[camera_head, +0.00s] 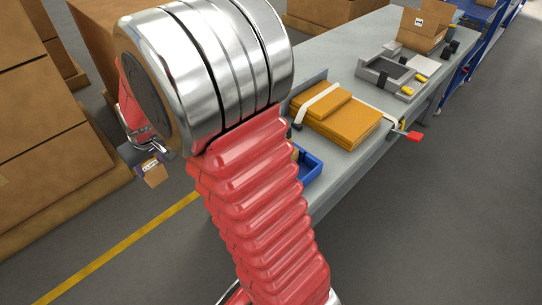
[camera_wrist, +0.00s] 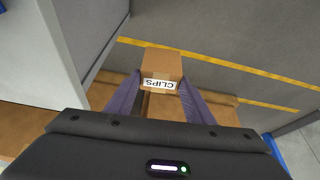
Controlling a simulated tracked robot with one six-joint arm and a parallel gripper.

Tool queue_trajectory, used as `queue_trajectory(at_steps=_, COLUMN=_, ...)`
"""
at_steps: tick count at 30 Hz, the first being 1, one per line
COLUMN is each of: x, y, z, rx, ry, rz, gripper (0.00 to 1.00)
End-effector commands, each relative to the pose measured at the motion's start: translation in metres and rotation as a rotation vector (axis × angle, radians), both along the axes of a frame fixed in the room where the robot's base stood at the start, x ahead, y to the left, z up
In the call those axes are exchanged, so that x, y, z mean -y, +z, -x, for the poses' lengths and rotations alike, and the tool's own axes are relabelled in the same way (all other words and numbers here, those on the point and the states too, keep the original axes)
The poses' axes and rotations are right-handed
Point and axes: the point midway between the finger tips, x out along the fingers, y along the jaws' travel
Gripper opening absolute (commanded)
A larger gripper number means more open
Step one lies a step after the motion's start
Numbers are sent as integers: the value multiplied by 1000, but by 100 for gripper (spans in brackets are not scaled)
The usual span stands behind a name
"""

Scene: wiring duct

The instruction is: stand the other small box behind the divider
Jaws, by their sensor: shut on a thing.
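My gripper (camera_head: 150,163) is at the left of the head view, off the bench and above the floor. It is shut on a small brown box (camera_head: 155,176). In the wrist view my gripper's dark fingers (camera_wrist: 160,105) flank this box (camera_wrist: 162,64), whose white label reads CLIPS upside down. A grey upright plate (camera_head: 311,83) stands at the bench's near left edge, partly hidden by my arm; I cannot tell whether it is the divider. No second loose small box can be told apart.
The grey bench (camera_head: 340,68) carries strapped orange-brown packs (camera_head: 345,118), a grey tray (camera_head: 385,76) and an open cardboard box (camera_head: 424,28). A blue bin (camera_head: 309,166) sits at the near edge. Large cartons (camera_head: 50,150) stand left. A yellow floor line (camera_head: 120,247) runs between.

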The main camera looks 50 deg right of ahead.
Motion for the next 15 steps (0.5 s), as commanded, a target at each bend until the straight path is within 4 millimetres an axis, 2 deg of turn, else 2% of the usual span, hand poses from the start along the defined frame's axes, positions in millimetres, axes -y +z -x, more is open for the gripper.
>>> queue_trajectory(at_steps=1, x=12, y=3, z=0, rx=2, ry=-10, rz=0, gripper=22)
queue_trajectory(at_steps=15, x=106, y=30, z=16, rx=2, ry=-48, rz=-1, gripper=22)
